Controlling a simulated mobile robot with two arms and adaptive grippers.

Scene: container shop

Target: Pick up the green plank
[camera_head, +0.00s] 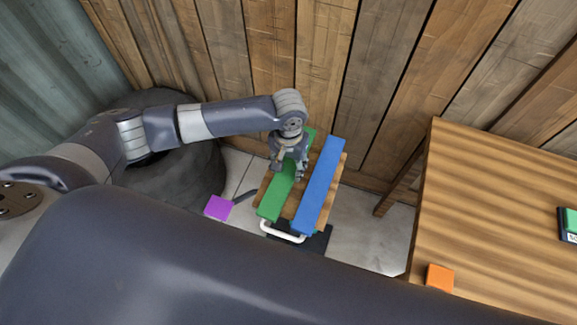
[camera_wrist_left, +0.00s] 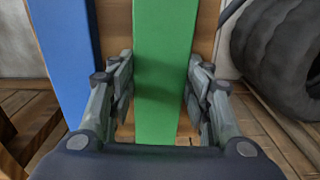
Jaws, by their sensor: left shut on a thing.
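The green plank (camera_head: 271,206) lies lengthwise on a small wooden-topped stand (camera_head: 341,174), beside a blue plank (camera_head: 319,187). My left gripper (camera_head: 288,174) reaches down over the green plank from above and is shut on it. In the left wrist view the two fingers (camera_wrist_left: 160,80) sit on either side of the green plank (camera_wrist_left: 162,45), with the blue plank (camera_wrist_left: 62,50) to the left. Part of the green plank is hidden by the gripper in the head view. My right gripper is not in view.
A wooden table (camera_head: 500,215) stands at the right with an orange block (camera_head: 440,277) near its edge. A purple square (camera_head: 219,207) is left of the stand, near a black tyre stack (camera_head: 180,185). A plank wall (camera_head: 330,60) rises close behind. A white handle (camera_head: 283,236) sticks out in front.

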